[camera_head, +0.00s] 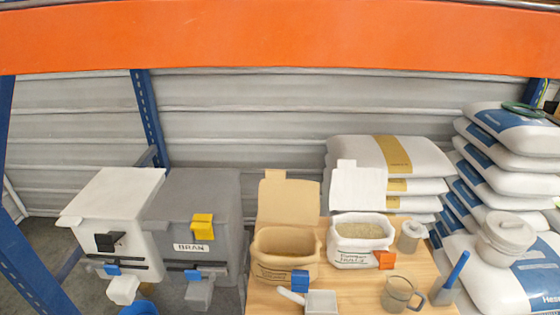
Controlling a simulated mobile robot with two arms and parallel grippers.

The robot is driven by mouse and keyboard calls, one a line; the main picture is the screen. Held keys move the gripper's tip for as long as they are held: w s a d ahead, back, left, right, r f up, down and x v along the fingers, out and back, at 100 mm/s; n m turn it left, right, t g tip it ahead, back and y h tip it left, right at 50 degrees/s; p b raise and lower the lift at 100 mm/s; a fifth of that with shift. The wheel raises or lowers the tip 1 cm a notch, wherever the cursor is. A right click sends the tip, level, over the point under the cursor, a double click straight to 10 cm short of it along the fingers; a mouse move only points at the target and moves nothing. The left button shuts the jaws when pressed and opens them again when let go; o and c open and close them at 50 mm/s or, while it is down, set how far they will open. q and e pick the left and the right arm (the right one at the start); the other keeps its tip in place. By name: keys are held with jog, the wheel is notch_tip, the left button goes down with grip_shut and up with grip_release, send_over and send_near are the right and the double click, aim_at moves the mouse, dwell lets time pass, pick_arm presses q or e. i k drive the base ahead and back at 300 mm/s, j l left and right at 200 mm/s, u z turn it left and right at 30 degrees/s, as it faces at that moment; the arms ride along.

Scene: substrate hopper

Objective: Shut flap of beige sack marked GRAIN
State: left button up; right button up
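The beige sack (284,273) stands on the wooden table (352,291), its mouth open at the top. Its beige flap (288,200) stands upright behind the mouth, with a small tab on its upper edge. Dark lettering on the sack's front is too small to read. A blue block-like piece (300,280) is at the sack's front right. Neither of my grippers shows in the head view.
A white sack (361,254) with pale grains and a raised white flap (358,189) stands close right. A pale scoop (320,301) lies in front. A clear jug (397,294) stands to the right. A grey BRAN bin (192,258) stands left.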

aim_at(281, 201)
jog(key=i+z, duration=0.2)
jog(key=z, duration=0.25)
jog(key=i+j+z, duration=0.15)
jog(key=z, duration=0.3)
jog(key=i+j+z, duration=0.15)
jog(key=z, duration=0.3)
jog(key=j, duration=0.1)
